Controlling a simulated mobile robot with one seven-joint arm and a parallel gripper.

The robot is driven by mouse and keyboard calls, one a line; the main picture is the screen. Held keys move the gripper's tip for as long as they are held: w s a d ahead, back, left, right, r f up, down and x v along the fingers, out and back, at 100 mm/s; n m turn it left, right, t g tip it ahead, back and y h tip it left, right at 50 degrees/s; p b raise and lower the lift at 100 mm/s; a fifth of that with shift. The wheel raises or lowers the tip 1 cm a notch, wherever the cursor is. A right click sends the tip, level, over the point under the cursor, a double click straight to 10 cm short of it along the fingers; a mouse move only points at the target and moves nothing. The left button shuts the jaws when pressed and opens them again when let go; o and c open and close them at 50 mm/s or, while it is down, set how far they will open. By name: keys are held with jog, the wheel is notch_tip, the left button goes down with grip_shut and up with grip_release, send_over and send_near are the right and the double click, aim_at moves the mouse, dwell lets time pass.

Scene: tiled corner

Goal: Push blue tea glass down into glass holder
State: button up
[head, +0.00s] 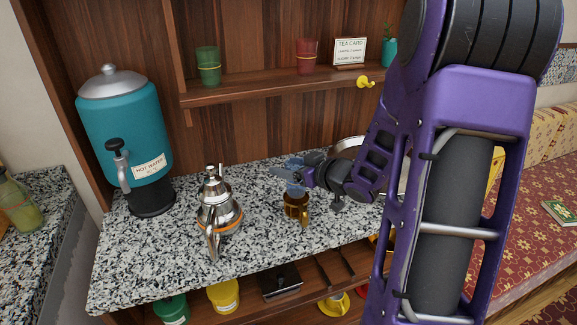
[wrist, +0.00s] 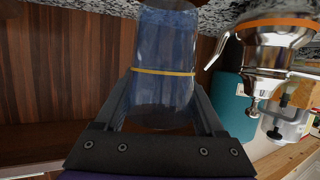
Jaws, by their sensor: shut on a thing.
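The blue tea glass (wrist: 165,50) is see-through with a yellow band and sits between my gripper's two fingers in the wrist view. My gripper (wrist: 163,95) is shut on it. In the head view my gripper (head: 287,172) reaches in from the right, with the blue glass (head: 294,188) small and partly hidden at its fingers. The brass glass holder (head: 297,208) with a handle stands on the speckled counter directly below. The glass's lower end appears at or just above the holder's rim; I cannot tell how far inside it is. The holder does not show clearly in the wrist view.
A steel teapot (head: 217,208) stands close left of the holder. A teal hot-water urn (head: 124,135) is at the back left. A round metal tray (head: 347,147) lies behind my arm. The shelf (head: 250,92) above holds a green glass (head: 208,66) and a red glass (head: 307,56).

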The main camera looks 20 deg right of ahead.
aim_at(288, 185)
jog(key=shift+f+b, duration=1.9)
jog(key=shift+f, duration=1.05)
jog(key=o, duration=1.4)
jog(key=shift+s, duration=0.1)
jog(key=p+v, duration=0.3)
jog(key=v, duration=1.4)
jog(key=shift+p, duration=0.35)
jog(key=shift+s+r, duration=0.1)
